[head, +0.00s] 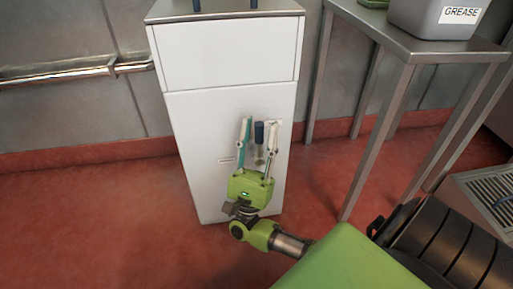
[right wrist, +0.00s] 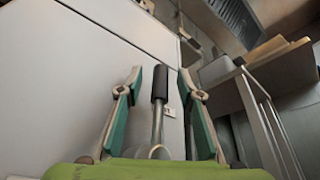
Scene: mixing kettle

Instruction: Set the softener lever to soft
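The softener lever (head: 259,132) is on the front of a white cabinet (head: 215,120). It has a dark grip on a metal rod and appears to point upward in the head view. My right gripper (head: 257,122) is open, with one finger on each side of the lever and gaps visible between. In the right wrist view the black lever grip (right wrist: 160,84) stands between the two open fingers (right wrist: 160,74). The lever's lower end is partly hidden by my gripper. My left gripper is out of view.
A metal table (head: 425,45) with a grey bin marked GREASE (head: 432,15) stands to the right. A wall rail (head: 75,72) runs on the left. Two dark upright handles show on the cabinet top. Red floor (head: 90,215) is clear at the left.

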